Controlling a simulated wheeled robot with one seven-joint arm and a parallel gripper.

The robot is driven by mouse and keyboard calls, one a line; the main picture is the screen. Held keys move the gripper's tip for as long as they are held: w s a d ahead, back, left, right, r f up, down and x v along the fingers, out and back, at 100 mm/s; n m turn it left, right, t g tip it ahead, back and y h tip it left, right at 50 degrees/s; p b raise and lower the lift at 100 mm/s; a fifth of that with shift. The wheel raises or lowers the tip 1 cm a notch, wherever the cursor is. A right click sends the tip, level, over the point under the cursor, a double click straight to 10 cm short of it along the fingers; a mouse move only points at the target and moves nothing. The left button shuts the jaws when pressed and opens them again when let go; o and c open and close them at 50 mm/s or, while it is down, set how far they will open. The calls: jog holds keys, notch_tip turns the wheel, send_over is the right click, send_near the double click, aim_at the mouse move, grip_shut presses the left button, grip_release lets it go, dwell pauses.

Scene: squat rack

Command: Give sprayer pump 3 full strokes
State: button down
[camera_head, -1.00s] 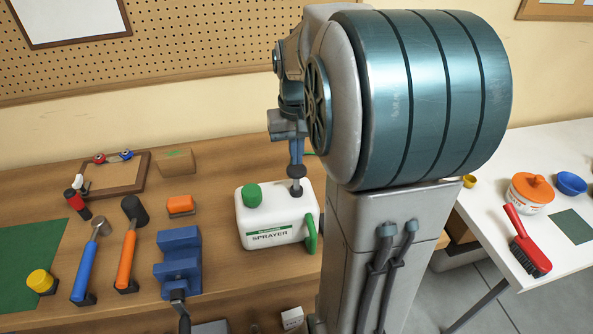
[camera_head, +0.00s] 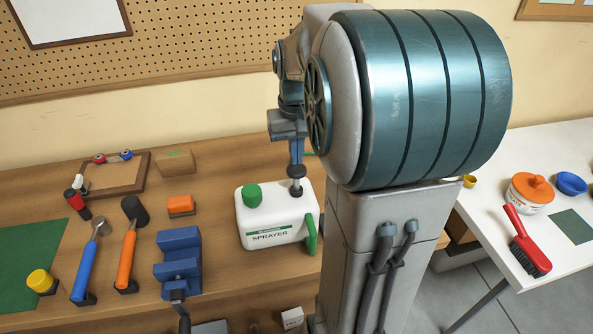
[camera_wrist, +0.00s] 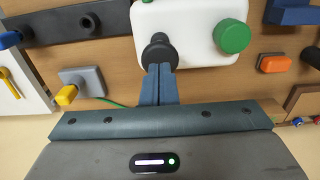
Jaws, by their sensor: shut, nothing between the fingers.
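The white sprayer (camera_head: 275,228) stands on the wooden workbench, with a green cap (camera_head: 252,195) and a green handle at its right side. Its dark pump knob (camera_head: 296,171) sits on top of a grey shaft. My gripper (camera_head: 297,160) points down at the knob from above, its fingers shut and empty. In the wrist view the shut fingertips (camera_wrist: 159,70) meet the edge of the dark knob (camera_wrist: 158,50); whether they press on it I cannot tell. The white sprayer body (camera_wrist: 188,25) and green cap (camera_wrist: 233,36) show behind.
A blue vise (camera_head: 180,262), an orange block (camera_head: 181,205) and several tools, including an orange-handled mallet (camera_head: 127,255), lie left of the sprayer. A cardboard box (camera_head: 175,162) stands behind. A white table (camera_head: 545,160) is at the right.

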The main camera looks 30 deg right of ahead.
aim_at(296, 168)
jog(key=shift+f, duration=0.2)
jog(key=shift+f+b, duration=1.65)
jog(key=shift+f, duration=0.5)
jog(key=shift+r+p, duration=1.8)
jog(key=shift+r, duration=0.55)
jog(key=shift+f, duration=0.1)
jog(key=shift+f+b, duration=1.7)
jog(key=shift+f, duration=0.45)
